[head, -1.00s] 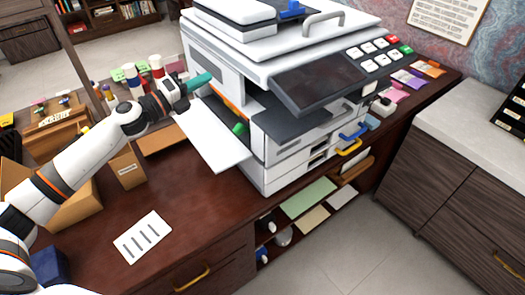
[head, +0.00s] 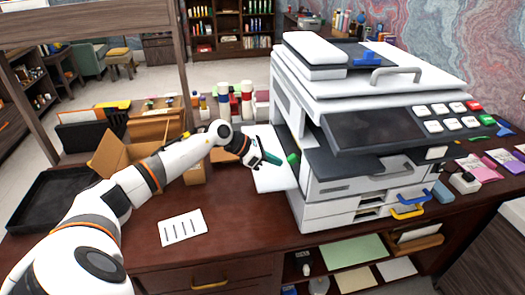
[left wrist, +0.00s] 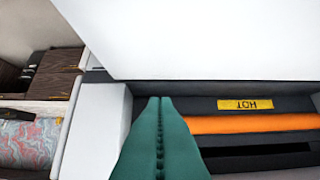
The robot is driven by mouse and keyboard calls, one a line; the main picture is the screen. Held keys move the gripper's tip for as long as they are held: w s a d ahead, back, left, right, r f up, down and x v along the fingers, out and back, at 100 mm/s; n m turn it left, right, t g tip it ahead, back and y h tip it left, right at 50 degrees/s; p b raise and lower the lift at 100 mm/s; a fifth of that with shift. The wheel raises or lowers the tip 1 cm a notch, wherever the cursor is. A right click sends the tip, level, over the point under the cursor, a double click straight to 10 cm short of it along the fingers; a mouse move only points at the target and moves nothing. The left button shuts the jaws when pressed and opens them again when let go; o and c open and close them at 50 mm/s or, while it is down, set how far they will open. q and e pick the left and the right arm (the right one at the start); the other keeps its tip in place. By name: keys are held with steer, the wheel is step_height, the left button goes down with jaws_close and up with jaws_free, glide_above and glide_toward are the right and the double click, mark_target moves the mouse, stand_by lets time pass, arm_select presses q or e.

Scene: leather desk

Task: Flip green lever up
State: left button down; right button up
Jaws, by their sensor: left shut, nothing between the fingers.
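The green lever (head: 293,159) shows at the side opening of the white printer (head: 390,85), just above the lowered white side flap (head: 268,181). My left gripper (head: 273,160) has teal fingers pressed together with nothing between them. Its tips point right and are close to the lever; I cannot tell whether they touch it. In the left wrist view, the shut fingers (left wrist: 160,130) point into the opening, beside an orange roller (left wrist: 250,124) and a yellow "HOT" label (left wrist: 245,104). The lever does not show in that view. My right gripper is not in view.
A paper sheet (head: 182,227) lies on the desk in front of my left arm. Cardboard boxes (head: 125,160), a black tray (head: 55,195) and bottles (head: 235,100) stand to the left and behind. Blue (head: 412,195) and yellow (head: 408,212) handles stick out at the printer's front.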

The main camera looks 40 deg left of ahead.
arm_select(q)
steer(key=shift+x, duration=0.85)
steer(key=shift+a, duration=0.1)
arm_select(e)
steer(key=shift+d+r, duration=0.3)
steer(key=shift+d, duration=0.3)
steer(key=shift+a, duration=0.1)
arm_select(q)
steer(key=shift+r+p, duration=0.25)
steer(key=shift+p, duration=0.25)
steer(key=shift+g, duration=0.3)
steer(key=shift+w+r, duration=0.1)
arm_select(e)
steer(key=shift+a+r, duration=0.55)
